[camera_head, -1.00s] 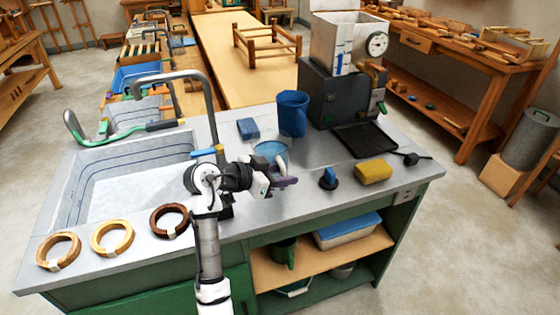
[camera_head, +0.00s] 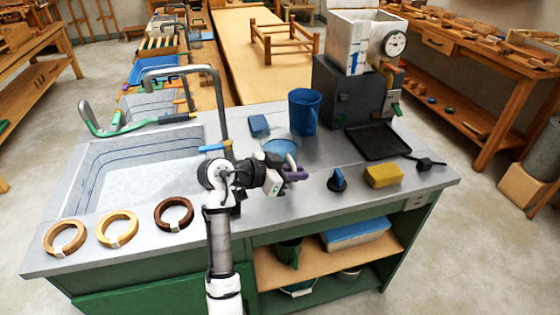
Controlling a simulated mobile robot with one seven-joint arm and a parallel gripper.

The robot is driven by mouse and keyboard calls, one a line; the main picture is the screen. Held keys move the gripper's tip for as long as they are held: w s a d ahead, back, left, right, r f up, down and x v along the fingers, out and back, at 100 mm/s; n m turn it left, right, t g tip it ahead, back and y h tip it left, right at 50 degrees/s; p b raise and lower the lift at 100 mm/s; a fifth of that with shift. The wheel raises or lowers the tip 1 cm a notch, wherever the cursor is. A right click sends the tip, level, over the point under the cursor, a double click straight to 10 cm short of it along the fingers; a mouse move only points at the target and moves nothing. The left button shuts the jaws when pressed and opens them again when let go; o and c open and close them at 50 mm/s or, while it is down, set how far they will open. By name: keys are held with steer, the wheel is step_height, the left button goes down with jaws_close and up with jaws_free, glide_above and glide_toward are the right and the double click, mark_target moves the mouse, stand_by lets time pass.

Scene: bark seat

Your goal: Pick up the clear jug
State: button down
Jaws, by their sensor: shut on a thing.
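The clear jug (camera_head: 279,147) is a see-through, bluish vessel on the grey counter, just behind my gripper. Its rim shows; its lower part is largely hidden by my gripper. A pale curved piece, apparently its handle, rises at its right front. My gripper (camera_head: 291,173) is at the near side of the jug, shut on it, seemingly at the handle. The exact contact is too small to make out. I cannot tell whether the jug's base touches the counter.
A blue mug (camera_head: 304,112) stands behind the jug, with a blue block (camera_head: 259,126) left of it. A blue-knobbed tool (camera_head: 337,181) and yellow sponge (camera_head: 384,176) lie to the right. The sink (camera_head: 130,177) and several rings (camera_head: 174,215) are left. A dark machine (camera_head: 350,95) stands behind.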

steer(key=shift+d+f, duration=0.1)
steer(key=shift+f, duration=0.3)
step_height(320, 180, up, 10)
steer(key=shift+w+r+b, duration=0.15)
steer(key=shift+r+b, duration=0.05)
steer(key=shift+b, duration=0.8)
